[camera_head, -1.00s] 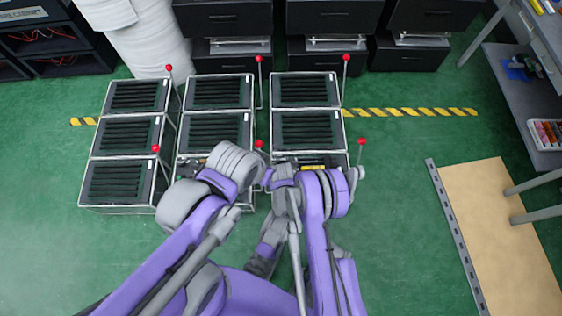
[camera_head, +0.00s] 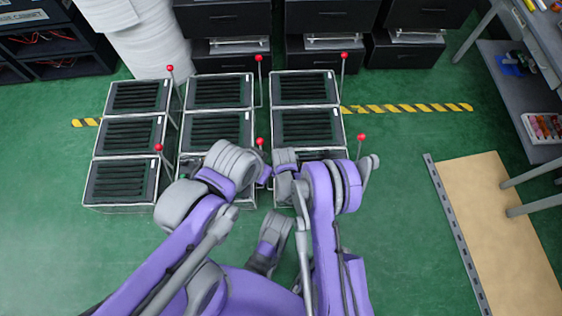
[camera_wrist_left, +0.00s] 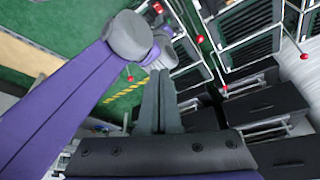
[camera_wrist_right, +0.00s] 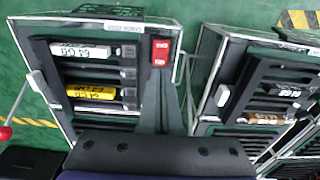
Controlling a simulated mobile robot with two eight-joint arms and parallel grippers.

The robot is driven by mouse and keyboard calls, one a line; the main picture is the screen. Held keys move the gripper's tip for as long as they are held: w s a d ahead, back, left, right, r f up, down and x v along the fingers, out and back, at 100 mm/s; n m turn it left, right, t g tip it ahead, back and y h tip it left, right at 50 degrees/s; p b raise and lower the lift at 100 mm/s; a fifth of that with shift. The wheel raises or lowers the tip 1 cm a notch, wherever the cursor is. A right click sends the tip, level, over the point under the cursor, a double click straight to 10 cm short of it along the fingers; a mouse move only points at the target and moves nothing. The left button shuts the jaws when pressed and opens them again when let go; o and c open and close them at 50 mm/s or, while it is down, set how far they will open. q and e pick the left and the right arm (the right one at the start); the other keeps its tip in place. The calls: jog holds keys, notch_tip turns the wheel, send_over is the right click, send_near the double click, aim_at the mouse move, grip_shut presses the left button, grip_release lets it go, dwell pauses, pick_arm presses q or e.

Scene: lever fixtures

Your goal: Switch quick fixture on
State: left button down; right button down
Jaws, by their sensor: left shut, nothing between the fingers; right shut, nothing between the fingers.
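Black slotted fixtures (camera_head: 123,134) stand in three columns on the floor in the head view. Red ball levers rise beside them: left front (camera_head: 158,147), middle front (camera_head: 260,141), right front (camera_head: 361,137). In the right wrist view a fixture carries a red switch (camera_wrist_right: 160,52), with a red lever knob (camera_wrist_right: 5,132) at the left edge. My right gripper (camera_wrist_right: 161,76) is shut and empty, its fingers over that fixture just below the red switch; contact is unclear. My left gripper (camera_wrist_left: 160,72) is shut and empty, with red knobs beyond it. My arms hide the nearest fixtures.
Black cabinets (camera_head: 333,20) and a white roll (camera_head: 140,40) line the back. A tan board (camera_head: 500,235) and a grey shelf (camera_head: 520,90) stand at right. Green floor between fixtures and board is clear. Yellow-black tape (camera_head: 410,107) crosses the floor.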

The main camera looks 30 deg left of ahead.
notch_tip(320, 180, up, 7)
jog(key=p, duration=0.1)
jog(key=shift+f, duration=0.2)
jog(key=shift+w+d, duration=0.1)
jog(key=shift+d, duration=0.05)
